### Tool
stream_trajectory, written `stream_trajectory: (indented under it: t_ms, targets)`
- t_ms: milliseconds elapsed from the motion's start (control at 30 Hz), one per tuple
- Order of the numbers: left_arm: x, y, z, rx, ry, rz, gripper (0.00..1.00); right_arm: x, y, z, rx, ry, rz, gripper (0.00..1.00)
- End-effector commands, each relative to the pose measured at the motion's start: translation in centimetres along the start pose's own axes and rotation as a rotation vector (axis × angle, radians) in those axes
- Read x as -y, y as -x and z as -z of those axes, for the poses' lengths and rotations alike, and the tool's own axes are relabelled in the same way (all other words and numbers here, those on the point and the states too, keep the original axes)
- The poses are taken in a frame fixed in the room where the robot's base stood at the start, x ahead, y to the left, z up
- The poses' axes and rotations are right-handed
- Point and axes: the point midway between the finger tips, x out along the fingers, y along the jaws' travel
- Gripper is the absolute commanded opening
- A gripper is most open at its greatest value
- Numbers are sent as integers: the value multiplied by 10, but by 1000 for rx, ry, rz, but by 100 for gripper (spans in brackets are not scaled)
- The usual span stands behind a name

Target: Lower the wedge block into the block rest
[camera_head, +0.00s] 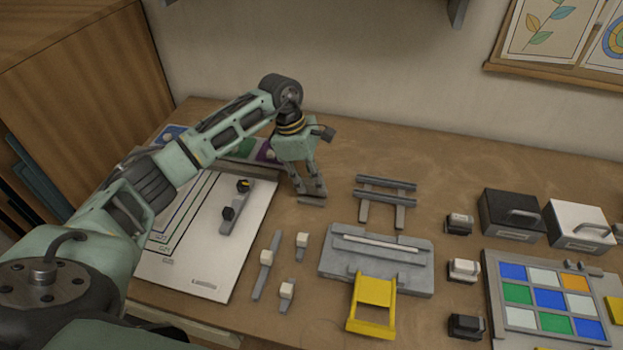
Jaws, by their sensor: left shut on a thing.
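My left gripper (312,194) points down over the table, left of the two-rail grey rack. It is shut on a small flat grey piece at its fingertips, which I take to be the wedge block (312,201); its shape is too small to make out. I cannot tell for sure which thing is the block rest. The grey rack with two rails (386,183) stands just right of the gripper. A grey slab with a long pale strip (415,283) lies nearer, to the lower right. My right gripper is not in view.
A yellow frame (376,290) leans at the slab's front. Small pale-knobbed tools (266,257) lie left of it. A white board (190,265) with a dark-knobbed grey bar lies at left. Black (510,219) and white (577,227) boxes and a coloured tile panel (495,300) are at right.

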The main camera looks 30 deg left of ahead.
Motion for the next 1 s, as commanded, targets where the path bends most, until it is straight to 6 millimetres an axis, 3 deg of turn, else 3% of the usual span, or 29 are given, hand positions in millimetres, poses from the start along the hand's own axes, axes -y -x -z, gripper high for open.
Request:
stream_trajectory:
  t_ms: [467,967,1000]
  targets:
    - [0,-1,0,0,0,0,0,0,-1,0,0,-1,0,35]
    - [0,-19,5,0,1,-1,0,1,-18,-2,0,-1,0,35]
    - [0,-16,5,1,1,-1,22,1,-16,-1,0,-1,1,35]
